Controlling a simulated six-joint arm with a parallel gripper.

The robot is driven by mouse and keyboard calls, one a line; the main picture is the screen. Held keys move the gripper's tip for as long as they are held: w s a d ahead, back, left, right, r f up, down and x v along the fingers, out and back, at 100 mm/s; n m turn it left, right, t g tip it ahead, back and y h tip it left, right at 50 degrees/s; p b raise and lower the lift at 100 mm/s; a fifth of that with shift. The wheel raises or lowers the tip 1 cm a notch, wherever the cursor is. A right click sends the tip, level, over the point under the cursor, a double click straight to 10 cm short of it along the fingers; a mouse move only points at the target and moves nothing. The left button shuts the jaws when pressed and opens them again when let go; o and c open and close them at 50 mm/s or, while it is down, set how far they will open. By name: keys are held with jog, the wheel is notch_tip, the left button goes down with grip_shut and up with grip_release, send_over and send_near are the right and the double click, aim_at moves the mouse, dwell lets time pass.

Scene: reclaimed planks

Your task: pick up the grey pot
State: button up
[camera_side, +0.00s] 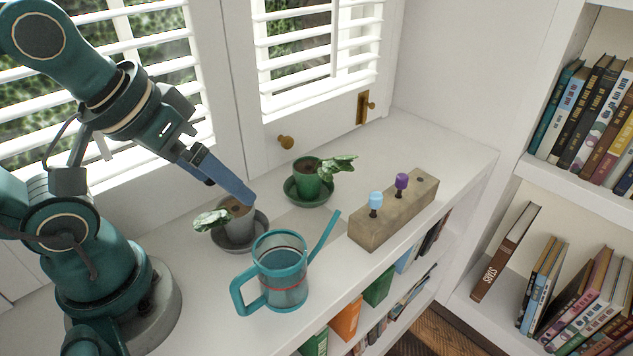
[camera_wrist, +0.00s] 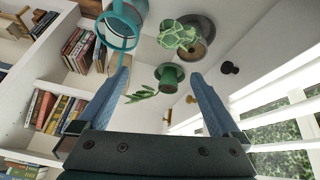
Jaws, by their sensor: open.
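The grey pot (camera_side: 239,227) stands upright in a dark grey saucer (camera_side: 262,241) on the white shelf top, left of centre in the side view. It holds soil and a pale-veined leafy plant (camera_side: 212,219) that leans to the left. My gripper (camera_side: 246,198) points down at the pot from the upper left, its blue fingertips close to the rim; I cannot tell if they touch it. In the wrist view my gripper (camera_wrist: 161,72) is open with nothing between its fingertips. The grey pot is partly hidden by its leaves (camera_wrist: 178,37) there, beyond the fingertips near the top.
A teal watering can (camera_side: 283,278) stands close in front of the grey pot, its spout to the right. A green pot (camera_side: 308,184) in a green saucer stands behind right. A wooden block (camera_side: 395,222) holding two coloured-handled tools is further right. Shuttered windows line the back.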

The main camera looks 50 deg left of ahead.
jog(key=shift+s+d+f+m, duration=0.1)
jog(key=shift+f+m, duration=0.05)
jog(key=shift+m, duration=1.05)
jog(key=m+g, duration=0.3)
jog(key=g, duration=0.3)
send_over(236, 209)
jog(key=d, duration=0.1)
jog(key=f, duration=0.6)
jog(key=shift+w, duration=0.35)
jog(key=shift+s+a+f+n+g, duration=0.1)
jog(key=shift+s+f+n+g, duration=0.15)
jog(key=shift+f, duration=0.2)
jog(key=shift+a+f+n+g, duration=0.1)
jog(key=shift+f+n+g, duration=0.05)
jog(key=shift+f+g, duration=0.25)
jog(key=shift+s+f, duration=0.15)
jog(key=shift+f, duration=1)
jog(key=shift+s+f, duration=0.1)
jog(key=shift+f, duration=1)
